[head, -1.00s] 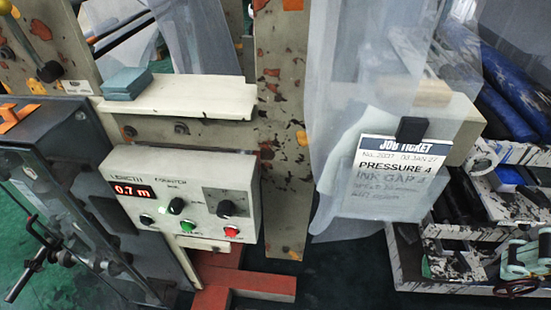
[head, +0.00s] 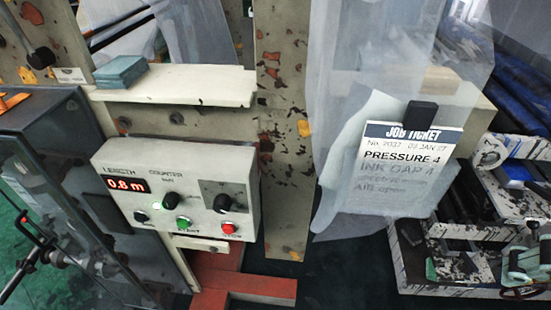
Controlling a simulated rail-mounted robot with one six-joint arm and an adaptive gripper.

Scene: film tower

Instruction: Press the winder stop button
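The winder control box (head: 200,170) is a cream panel labelled LENGTH COUNTER, left of centre in the head view. Its red stop button (head: 230,228) sits at the lower right of the panel, with a partly legible label beneath. A green start button (head: 184,223) sits to its left. The red display (head: 128,186) reads 0.8 m. I cannot make out my gripper in this view, and nothing covers the red button.
Black knobs (head: 223,203) project from the panel above the buttons. A cream ledge (head: 180,86) with a blue-grey block (head: 121,72) overhangs the box. A job ticket (head: 408,165) and translucent film hang to the right. A dark glazed cabinet (head: 60,170) stands left.

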